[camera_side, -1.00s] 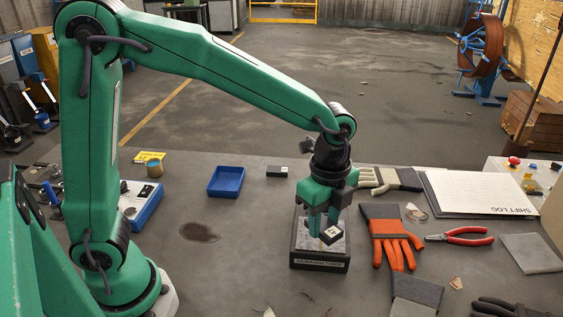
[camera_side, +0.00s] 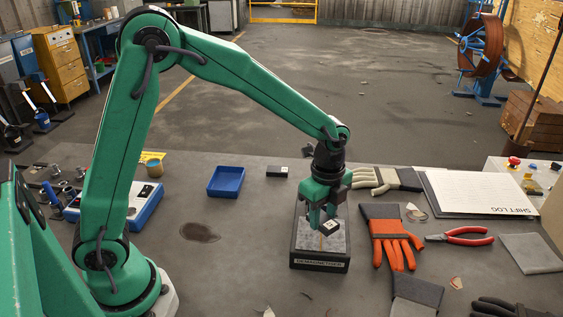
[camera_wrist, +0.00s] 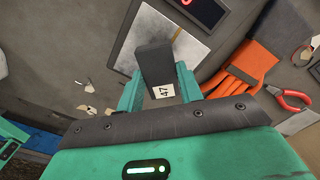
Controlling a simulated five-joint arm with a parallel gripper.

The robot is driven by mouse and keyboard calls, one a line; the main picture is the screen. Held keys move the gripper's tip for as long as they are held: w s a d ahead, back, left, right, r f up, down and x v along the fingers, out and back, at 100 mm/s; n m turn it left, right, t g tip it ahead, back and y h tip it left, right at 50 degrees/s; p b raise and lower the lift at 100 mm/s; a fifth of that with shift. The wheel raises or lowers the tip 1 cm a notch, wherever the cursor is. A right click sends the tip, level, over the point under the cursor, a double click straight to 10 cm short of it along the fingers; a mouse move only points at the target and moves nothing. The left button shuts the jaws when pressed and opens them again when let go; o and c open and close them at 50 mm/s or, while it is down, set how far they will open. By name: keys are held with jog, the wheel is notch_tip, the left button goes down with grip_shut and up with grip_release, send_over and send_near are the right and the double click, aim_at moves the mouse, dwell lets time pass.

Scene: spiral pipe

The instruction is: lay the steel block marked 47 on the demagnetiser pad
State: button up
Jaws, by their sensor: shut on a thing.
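The steel block (camera_side: 331,227) is a small dark block with a white label, and the wrist view shows 47 on the block (camera_wrist: 155,62). My gripper (camera_side: 322,222) is shut on it, with a green finger on either side in the wrist view (camera_wrist: 157,82). The demagnetiser (camera_side: 320,265) is a dark box with a light grey top pad, lettered on its front. The block is over the pad and looks a little above it, tilted in the side view. The pad (camera_wrist: 187,50) also shows behind the block in the wrist view. The block's underside is hidden.
Another dark block (camera_side: 277,171) with a small pale label lies near the back edge, beside an empty blue tray (camera_side: 226,181). Orange gloves (camera_side: 390,240) and red pliers (camera_side: 460,235) lie right of the demagnetiser. The table left of it is mostly clear, with a dark stain.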

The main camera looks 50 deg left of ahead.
aim_at(323, 219)
jog(key=shift+f, duration=1.35)
jog(key=shift+f, duration=0.1)
jog(key=o, duration=1.3)
jog(key=shift+f, duration=0.1)
jog(key=shift+c, duration=0.2)
jog(key=shift+r, duration=0.2)
notch_tip(323, 219, up, 12)
